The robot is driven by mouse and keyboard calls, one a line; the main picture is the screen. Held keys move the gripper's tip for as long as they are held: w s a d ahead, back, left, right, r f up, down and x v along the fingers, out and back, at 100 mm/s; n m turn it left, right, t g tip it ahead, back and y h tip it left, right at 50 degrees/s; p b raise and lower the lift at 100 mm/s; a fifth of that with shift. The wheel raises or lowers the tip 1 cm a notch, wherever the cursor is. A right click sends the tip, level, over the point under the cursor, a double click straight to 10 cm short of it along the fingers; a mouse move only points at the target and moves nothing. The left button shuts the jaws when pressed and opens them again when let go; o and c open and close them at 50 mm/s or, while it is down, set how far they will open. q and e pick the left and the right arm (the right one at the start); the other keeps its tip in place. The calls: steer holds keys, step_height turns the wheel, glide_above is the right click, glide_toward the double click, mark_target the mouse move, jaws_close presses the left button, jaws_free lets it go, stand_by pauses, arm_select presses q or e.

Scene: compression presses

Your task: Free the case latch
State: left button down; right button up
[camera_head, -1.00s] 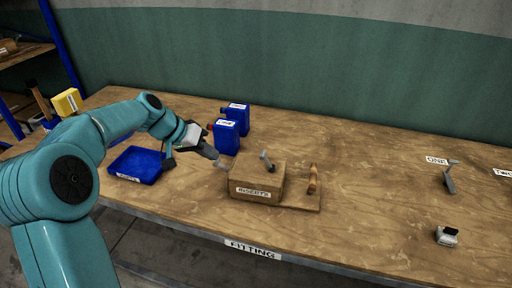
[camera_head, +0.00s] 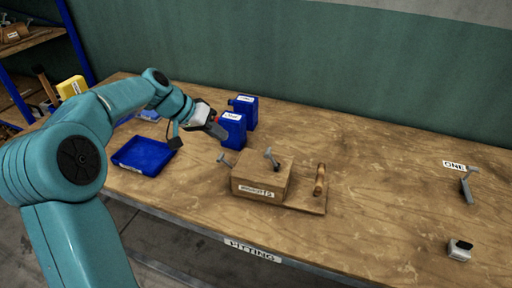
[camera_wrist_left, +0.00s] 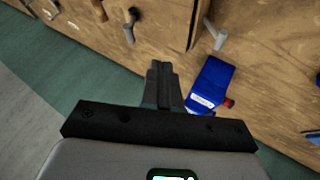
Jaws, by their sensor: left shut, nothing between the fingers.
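A wooden case (camera_head: 258,182) labelled INSERTS stands on the bench. One grey T-shaped lever (camera_head: 272,158) is on its top and another grey lever (camera_head: 224,160) sticks out at its left side. I cannot tell which is the latch. Both levers show in the left wrist view, one near the top middle (camera_wrist_left: 131,25) and one to its right (camera_wrist_left: 216,36). My left gripper (camera_head: 224,134) is shut and empty, in the air above and behind the left lever, apart from the case. Its closed fingers (camera_wrist_left: 161,72) show in the left wrist view. My right gripper is out of view.
Two blue containers (camera_head: 233,131) stand behind the case, close to my left gripper in the picture. A blue tray (camera_head: 143,155) lies left. A wooden handle (camera_head: 320,180) stands on the board right of the case. A grey bracket (camera_head: 467,187) and a small white-grey object (camera_head: 460,250) are farther right.

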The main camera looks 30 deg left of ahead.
mark_target(272, 159)
arm_select(q)
steer(key=p+x, duration=0.1)
steer(key=x, duration=0.8)
steer(key=shift+d, duration=0.1)
steer(key=d+p, duration=0.1)
steer(key=w+d, duration=0.1)
steer(key=d, duration=0.1)
steer(key=shift+w+f+p, duration=0.1)
steer(key=shift+w+p, duration=0.25)
steer(key=shift+p, duration=0.05)
steer(key=shift+d, duration=0.5)
steer(key=shift+w, duration=0.15)
steer(key=shift+a, duration=0.1)
